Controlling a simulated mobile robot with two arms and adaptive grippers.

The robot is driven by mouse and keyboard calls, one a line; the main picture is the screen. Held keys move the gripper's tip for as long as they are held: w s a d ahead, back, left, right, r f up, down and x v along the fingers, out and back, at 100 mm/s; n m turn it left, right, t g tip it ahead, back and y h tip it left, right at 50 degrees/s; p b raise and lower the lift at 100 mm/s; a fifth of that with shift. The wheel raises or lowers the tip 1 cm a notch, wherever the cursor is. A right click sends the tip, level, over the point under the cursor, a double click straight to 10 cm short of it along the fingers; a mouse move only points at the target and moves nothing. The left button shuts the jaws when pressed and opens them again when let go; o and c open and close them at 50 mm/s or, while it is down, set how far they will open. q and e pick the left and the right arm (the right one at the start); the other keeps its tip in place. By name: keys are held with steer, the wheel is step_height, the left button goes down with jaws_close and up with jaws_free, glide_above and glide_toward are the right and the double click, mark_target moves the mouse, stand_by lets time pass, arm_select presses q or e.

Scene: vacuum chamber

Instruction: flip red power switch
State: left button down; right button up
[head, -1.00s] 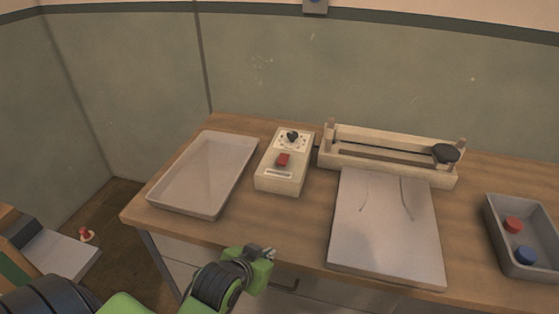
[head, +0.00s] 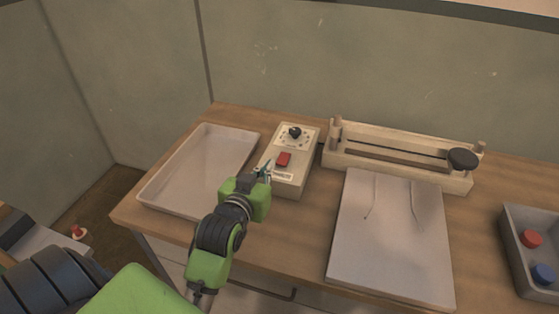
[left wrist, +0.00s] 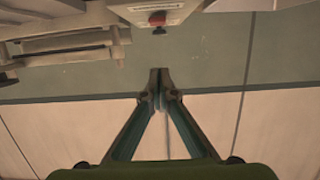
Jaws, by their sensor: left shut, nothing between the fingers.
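The red power switch (head: 284,159) sits on the sloped face of a cream control box (head: 309,160), below a black knob (head: 295,132). My left gripper (head: 265,168) is shut and empty. In the head view its tips are just left of the switch, near the box's left edge; I cannot tell whether they touch it. In the left wrist view the closed fingertips (left wrist: 159,72) point toward the box, and the red switch (left wrist: 157,18) shows at the top, apart from the tips. My right gripper is not in view.
A pale empty tray (head: 158,198) lies left of the box. A white board with two thin wires (head: 390,255) and a sealer-like device with a black knob (head: 400,165) are to the right. A grey bin (head: 515,255) holds a red and a blue cap. The wall is behind.

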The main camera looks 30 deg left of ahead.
arm_select(q)
steer(key=p, duration=0.2)
glide_above(279, 172)
step_height(279, 172, down, 2)
steer(key=shift+s+f, duration=0.1)
steer(key=shift+f, duration=0.05)
steer(key=f, duration=0.2)
steer(key=shift+w+f, duration=0.2)
steer(key=shift+f, duration=1)
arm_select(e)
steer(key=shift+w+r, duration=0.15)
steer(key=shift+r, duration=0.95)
arm_select(q)
steer(key=shift+s, duration=0.1)
